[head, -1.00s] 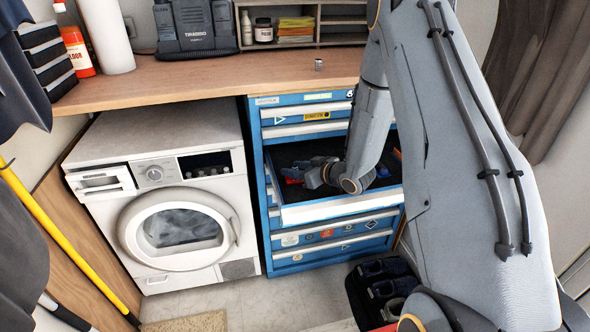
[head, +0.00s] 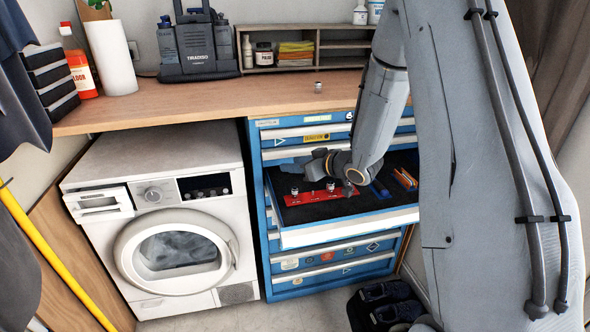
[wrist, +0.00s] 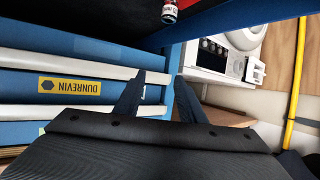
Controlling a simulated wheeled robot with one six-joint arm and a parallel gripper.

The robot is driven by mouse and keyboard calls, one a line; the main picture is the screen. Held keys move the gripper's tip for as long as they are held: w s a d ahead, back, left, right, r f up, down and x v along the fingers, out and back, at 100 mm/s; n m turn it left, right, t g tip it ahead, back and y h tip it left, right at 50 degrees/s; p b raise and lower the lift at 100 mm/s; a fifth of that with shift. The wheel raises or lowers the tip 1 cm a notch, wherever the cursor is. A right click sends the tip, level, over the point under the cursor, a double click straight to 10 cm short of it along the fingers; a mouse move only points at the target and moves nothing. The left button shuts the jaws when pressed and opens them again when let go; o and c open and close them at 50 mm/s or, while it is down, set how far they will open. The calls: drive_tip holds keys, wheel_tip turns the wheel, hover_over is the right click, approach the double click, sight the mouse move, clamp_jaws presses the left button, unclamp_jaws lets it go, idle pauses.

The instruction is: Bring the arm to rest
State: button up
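My gripper (head: 288,167) is above the open drawer, pointing left towards the chest's left side. In the wrist view my gripper (wrist: 157,92) has its two fingers spread apart with nothing between them. The blue tool chest (head: 290,263) has one drawer (head: 350,229) pulled out. In the drawer lies a red rail (head: 318,194) with small metal sockets standing on it, partly below my wrist. A socket also shows at the top of the wrist view (wrist: 169,13). My arm hides the drawer's far right part.
A white washing machine (head: 155,215) stands left of the chest. The wooden worktop (head: 200,100) above carries a single metal socket (head: 318,87), a black case (head: 198,45) and a shelf (head: 340,45). Orange and blue tools (head: 404,179) lie right in the drawer. Dark shoes (head: 385,298) are on the floor.

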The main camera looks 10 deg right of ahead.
drive_tip(key=s+d+m+g+h, duration=0.2)
drive_tip(key=s+g+h, duration=0.15)
drive_tip(key=s, duration=0.45)
drive_tip(key=s+d+m+g+h, duration=0.2)
drive_tip(key=s+h, duration=0.2)
drive_tip(key=s, duration=0.3)
drive_tip(key=s+a+m+g, duration=0.1)
drive_tip(key=s+a+g, duration=0.1)
drive_tip(key=s, duration=0.8)
drive_tip(key=s+a+r+m+g, duration=0.1)
drive_tip(key=s+g, duration=0.3)
drive_tip(key=s, duration=0.6)
drive_tip(key=shift+s+a+r, duration=0.15)
drive_tip(key=shift+s+a, duration=0.15)
drive_tip(key=shift+a, duration=0.3)
